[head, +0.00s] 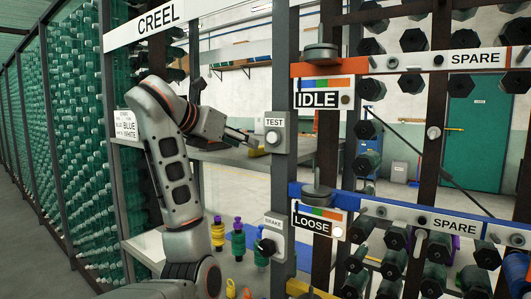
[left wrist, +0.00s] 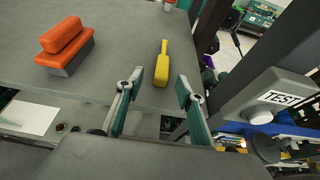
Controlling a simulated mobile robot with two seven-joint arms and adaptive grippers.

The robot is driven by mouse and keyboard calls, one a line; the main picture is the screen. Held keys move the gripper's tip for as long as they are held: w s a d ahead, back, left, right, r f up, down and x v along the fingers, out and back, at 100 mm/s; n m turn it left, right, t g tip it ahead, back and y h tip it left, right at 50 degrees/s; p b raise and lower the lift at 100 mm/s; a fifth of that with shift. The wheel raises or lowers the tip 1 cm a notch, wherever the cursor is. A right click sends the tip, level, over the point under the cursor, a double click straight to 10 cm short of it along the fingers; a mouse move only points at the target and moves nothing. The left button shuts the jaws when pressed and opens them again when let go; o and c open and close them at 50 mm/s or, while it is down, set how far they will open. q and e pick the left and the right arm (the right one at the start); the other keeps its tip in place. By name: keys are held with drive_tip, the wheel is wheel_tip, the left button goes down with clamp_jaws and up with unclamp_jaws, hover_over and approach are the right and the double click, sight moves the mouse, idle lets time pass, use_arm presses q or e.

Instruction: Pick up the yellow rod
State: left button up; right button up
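The yellow rod (left wrist: 161,66) lies on a grey shelf (left wrist: 105,75) in the left wrist view. It has a thicker near end and a narrower far end. My left gripper (left wrist: 160,80) is open and empty, its two green-padded fingers apart on either side of the rod's near end in the picture. No contact with the rod shows. My right gripper is not in view.
An orange-handled brush (left wrist: 65,46) lies left of the rod on the shelf. The TEST box (left wrist: 264,96) and a dark post stand close on the right. Below in the head view are a BRAKE switch (head: 272,238) and spools (head: 238,240). The shelf between brush and rod is clear.

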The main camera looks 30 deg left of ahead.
sight(261, 152)
use_arm(q)
drive_tip(key=shift+w+d+f, duration=0.1)
drive_tip(key=shift+w+f, duration=0.25)
drive_tip(key=shift+w, duration=0.3)
drive_tip(key=x, duration=0.4)
drive_tip(key=shift+w+d, duration=0.25)
drive_tip(key=shift+d, duration=0.05)
drive_tip(key=shift+w+a, duration=0.1)
drive_tip(key=shift+w, duration=0.15)
clamp_jaws()
